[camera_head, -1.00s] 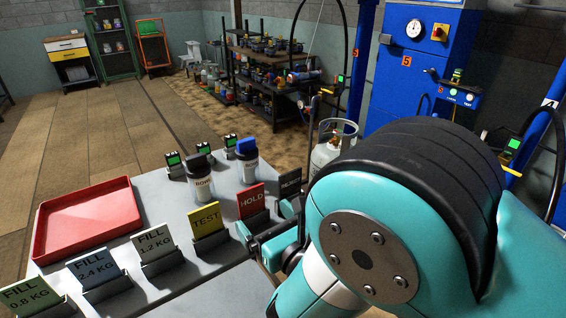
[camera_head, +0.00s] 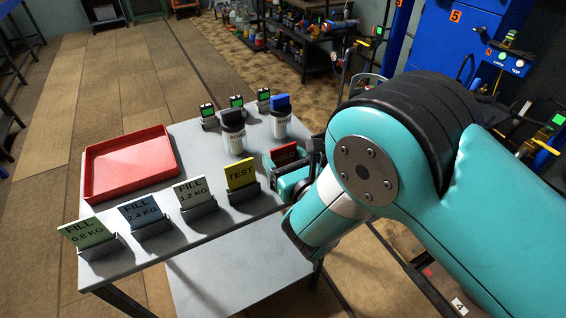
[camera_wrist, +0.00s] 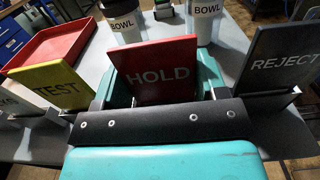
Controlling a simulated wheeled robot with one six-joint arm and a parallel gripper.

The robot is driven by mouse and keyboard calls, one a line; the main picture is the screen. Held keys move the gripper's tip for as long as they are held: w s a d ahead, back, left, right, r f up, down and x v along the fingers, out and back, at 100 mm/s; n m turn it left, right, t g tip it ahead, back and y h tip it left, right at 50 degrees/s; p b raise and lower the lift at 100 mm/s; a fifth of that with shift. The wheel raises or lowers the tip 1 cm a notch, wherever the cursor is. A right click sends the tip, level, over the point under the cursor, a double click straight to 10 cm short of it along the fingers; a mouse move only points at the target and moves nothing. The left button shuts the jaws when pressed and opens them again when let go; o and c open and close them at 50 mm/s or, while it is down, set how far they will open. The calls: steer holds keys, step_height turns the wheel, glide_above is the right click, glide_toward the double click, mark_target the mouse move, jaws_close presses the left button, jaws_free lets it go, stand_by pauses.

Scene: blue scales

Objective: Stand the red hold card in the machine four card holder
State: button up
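The red HOLD card (camera_head: 285,153) stands in the row on the grey table, right of the yellow TEST card (camera_head: 240,173). My gripper (camera_head: 291,181) is low at this card, its fingers largely hidden by my arm. In the wrist view the HOLD card (camera_wrist: 153,72) stands nearly upright between teal parts of my gripper (camera_wrist: 160,92), behind a black bar that hides its lower edge. I cannot tell whether the fingers press on it. The machine four card holder is not identifiable; a small plate marked 4 (camera_head: 459,307) shows at the lower right.
FILL cards (camera_head: 140,212) stand along the table's front edge, left of the TEST card. The REJECT card (camera_wrist: 285,60) is close on the right. Two BOWL jars (camera_head: 233,134) stand behind the HOLD card. A red tray (camera_head: 130,165) lies at the left.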

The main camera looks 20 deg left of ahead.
steer(key=shift+c, duration=1.2)
steer(key=shift+r, duration=0.1)
step_height(320, 180, up, 20)
steer(key=p, duration=1)
steer(key=shift+w, duration=0.1)
